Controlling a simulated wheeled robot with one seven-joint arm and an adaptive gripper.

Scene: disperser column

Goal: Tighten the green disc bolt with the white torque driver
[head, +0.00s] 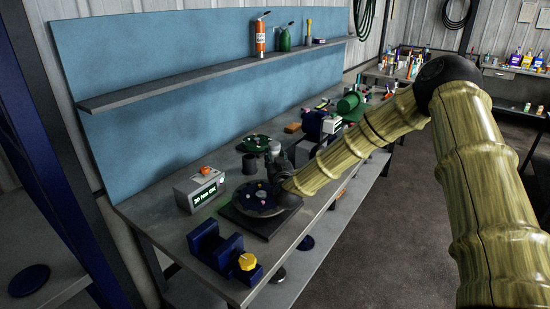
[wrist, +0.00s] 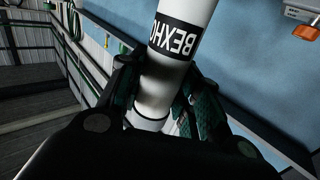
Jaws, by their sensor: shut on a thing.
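A white torque driver (wrist: 163,78) with a black label stands between the fingers of my gripper (wrist: 158,95) in the wrist view. The gripper is shut on it. In the head view, my gripper (head: 282,168) is over the right rear part of a dark round disc (head: 250,208). A pale upright cylinder beside the gripper appears to be the driver's upper part. Several small coloured bolt heads show on the disc. I cannot single out the green bolt, and the driver's tip is hidden, so contact with a bolt cannot be told.
A grey display box (head: 184,198) with green text and an orange top stands left of the disc. A blue fixture with a yellow knob (head: 247,261) is in front.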

